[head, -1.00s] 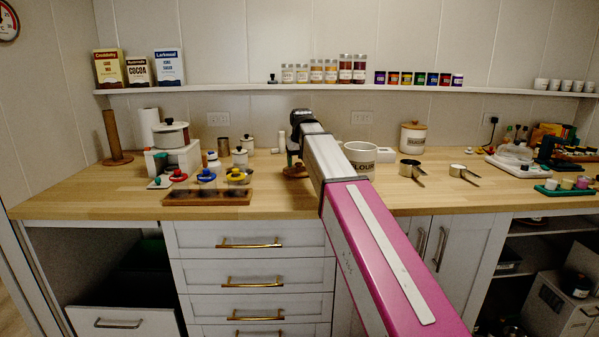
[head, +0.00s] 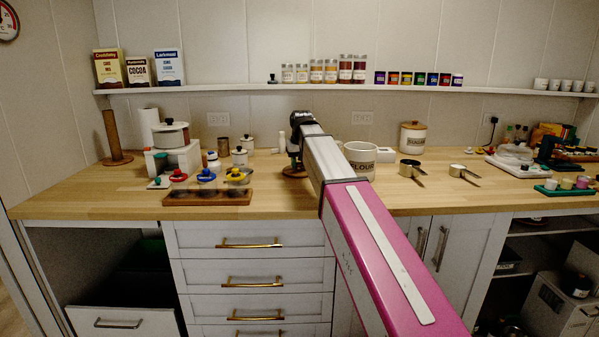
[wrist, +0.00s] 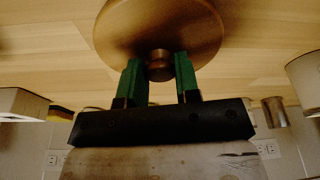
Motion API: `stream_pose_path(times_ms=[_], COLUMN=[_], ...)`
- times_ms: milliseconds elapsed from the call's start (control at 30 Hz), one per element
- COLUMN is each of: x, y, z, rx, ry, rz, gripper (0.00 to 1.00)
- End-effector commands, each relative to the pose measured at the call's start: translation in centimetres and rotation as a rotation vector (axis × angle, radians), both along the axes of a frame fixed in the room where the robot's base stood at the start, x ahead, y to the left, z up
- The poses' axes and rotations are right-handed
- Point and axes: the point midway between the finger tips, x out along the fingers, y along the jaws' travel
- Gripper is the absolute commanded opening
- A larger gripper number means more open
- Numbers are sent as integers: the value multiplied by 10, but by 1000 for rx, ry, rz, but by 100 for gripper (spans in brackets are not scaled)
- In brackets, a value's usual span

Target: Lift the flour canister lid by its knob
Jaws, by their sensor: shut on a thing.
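The flour canister (head: 361,153) is a white pot with a dark label, standing on the counter in the head view. Its top shows as an open rim, and my arm covers its left edge. The round wooden lid (wrist: 125,25) is apart from it, to its left, at or just above the counter; I cannot tell if it touches. It shows partly behind my arm in the head view (head: 292,172). My gripper (wrist: 159,70) has its green fingers on both sides of the lid's knob (wrist: 159,63) and is shut on it.
A sugar canister (head: 412,139) with a wooden lid stands at the back right. Metal measuring cups (head: 410,168) lie in front of it. Clear counter lies in front of the lid.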

Motion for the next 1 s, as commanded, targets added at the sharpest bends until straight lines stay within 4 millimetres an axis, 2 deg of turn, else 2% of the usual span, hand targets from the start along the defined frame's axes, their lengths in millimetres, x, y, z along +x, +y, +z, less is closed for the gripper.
stream_pose_path(times_ms=[1000], x=[0], y=[0], z=[29], rx=[0], ry=[-1], rz=[0], gripper=[6])
